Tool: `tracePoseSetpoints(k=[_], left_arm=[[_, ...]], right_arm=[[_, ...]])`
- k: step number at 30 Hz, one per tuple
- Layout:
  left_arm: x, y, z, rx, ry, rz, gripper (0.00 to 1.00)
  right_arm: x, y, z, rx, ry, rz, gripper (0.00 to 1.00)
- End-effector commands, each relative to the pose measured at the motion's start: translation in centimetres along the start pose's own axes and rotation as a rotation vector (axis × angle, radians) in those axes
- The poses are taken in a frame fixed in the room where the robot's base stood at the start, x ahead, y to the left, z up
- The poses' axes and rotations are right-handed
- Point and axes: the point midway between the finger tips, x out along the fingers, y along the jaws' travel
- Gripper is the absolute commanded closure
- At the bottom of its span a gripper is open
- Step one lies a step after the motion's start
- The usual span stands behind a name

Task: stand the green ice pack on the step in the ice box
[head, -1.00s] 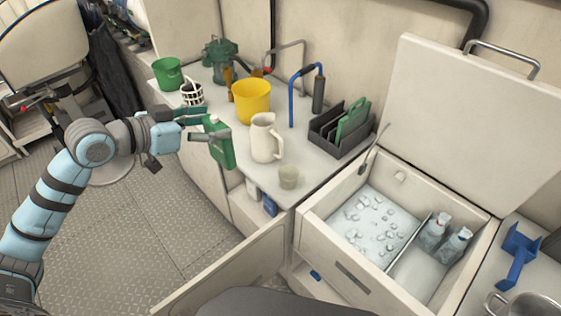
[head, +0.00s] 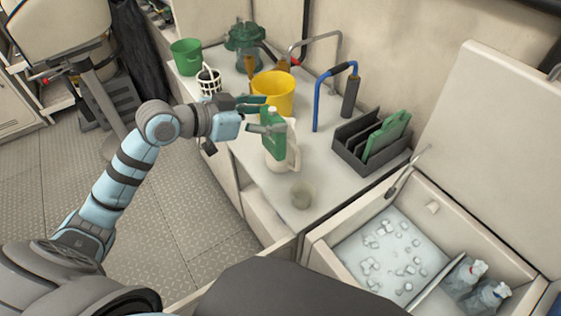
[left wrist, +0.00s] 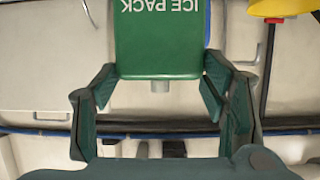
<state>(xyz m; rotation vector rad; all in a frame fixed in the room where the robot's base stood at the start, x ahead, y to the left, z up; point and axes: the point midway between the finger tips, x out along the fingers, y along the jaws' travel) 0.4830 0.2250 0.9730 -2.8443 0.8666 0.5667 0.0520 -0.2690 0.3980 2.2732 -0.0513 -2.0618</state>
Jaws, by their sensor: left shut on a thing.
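My left gripper (head: 262,116) is shut on the green ice pack (head: 272,140) and holds it upright, in front of the white jug from the head view. In the left wrist view the pack (left wrist: 160,45) sits between the two fingers, with its "ICE PACK" lettering upside down. The ice box (head: 318,256) stands open at the lower right, well apart from the pack. Loose ice cubes (head: 392,250) lie on its white floor. A divider (head: 432,284) separates them from two clear bottles (head: 464,274). The step cannot be made out clearly. My right gripper is out of view.
The counter holds a white jug (head: 291,158), yellow bucket (head: 273,92), small cup (head: 303,194), blue-handled pump (head: 317,102) and dark rack (head: 350,150) with green boards. The raised lid (head: 490,150) stands behind the box.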

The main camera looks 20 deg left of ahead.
Motion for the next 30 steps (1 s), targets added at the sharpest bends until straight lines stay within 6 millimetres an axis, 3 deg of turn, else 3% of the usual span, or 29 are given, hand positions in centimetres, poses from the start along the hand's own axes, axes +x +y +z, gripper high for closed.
tracePoseSetpoints(k=[1, 6, 15, 18, 27, 28, 30], left_arm=[[0.9, 0.0, 2.7, -0.008, -0.005, -0.001, 0.93], [3.0, -0.1, 8.1, -0.007, -0.003, -0.006, 0.93], [5.1, -0.1, 12.8, -0.005, -0.001, -0.003, 0.93], [5.5, -0.1, 13.7, -0.002, 0.000, -0.003, 0.93], [5.6, -0.1, 13.8, -0.001, 0.001, -0.003, 0.93], [5.6, -0.1, 13.8, -0.001, -0.001, -0.002, 0.31], [5.6, -0.1, 13.8, -0.001, -0.001, -0.002, 0.19]], right_arm=[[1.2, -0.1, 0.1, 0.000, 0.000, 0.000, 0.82], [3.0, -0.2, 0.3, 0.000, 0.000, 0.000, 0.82], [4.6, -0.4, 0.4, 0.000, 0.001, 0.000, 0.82], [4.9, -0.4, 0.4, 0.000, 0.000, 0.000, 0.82], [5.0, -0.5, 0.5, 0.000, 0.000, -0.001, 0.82], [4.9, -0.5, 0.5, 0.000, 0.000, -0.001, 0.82], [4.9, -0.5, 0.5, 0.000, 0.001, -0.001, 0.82]])
